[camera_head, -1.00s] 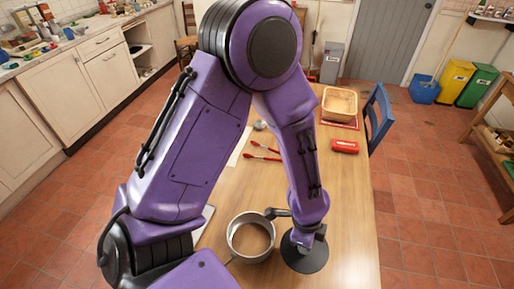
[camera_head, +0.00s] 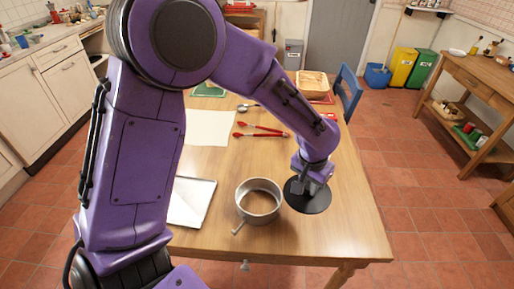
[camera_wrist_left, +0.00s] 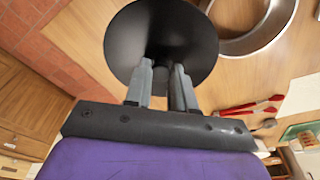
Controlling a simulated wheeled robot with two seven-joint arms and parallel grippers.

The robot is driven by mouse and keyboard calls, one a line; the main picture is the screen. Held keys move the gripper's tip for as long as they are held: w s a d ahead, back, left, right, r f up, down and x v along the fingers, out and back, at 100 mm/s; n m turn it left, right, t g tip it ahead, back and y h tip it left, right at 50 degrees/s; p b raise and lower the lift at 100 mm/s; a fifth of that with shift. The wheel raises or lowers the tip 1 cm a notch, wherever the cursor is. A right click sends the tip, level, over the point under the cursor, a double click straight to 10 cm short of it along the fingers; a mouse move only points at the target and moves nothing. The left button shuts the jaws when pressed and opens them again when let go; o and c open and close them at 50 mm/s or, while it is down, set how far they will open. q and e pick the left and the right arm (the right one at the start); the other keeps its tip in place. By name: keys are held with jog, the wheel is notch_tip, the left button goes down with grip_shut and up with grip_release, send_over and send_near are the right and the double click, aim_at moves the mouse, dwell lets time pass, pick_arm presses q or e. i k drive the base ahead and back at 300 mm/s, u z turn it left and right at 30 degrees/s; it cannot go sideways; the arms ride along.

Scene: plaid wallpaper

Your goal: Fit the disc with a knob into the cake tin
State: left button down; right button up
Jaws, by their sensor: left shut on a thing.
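The black disc with a knob (camera_head: 312,201) is at the right of the cake tin in the head view. My left gripper (camera_head: 308,186) is above it, shut on its knob. In the left wrist view, the disc (camera_wrist_left: 160,30) lies beyond the fingertips of my left gripper (camera_wrist_left: 166,78), which hold its knob. The round metal cake tin (camera_head: 244,204) stands on the table, open at the top. Part of its rim also shows in the left wrist view (camera_wrist_left: 262,38). The disc is beside the tin, not over it. My right gripper is out of view.
The wooden table (camera_head: 290,235) carries a pale tray (camera_head: 196,205) left of the tin, red-handled tongs (camera_head: 262,132), a white sheet (camera_head: 208,127) and a basket (camera_head: 311,82) at the far end. A blue chair (camera_head: 349,90) stands at the far right.

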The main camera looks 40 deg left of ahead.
aim_at(257, 183)
jog(key=z, duration=0.85)
jog(key=i, duration=1)
jog(key=u, duration=2.35)
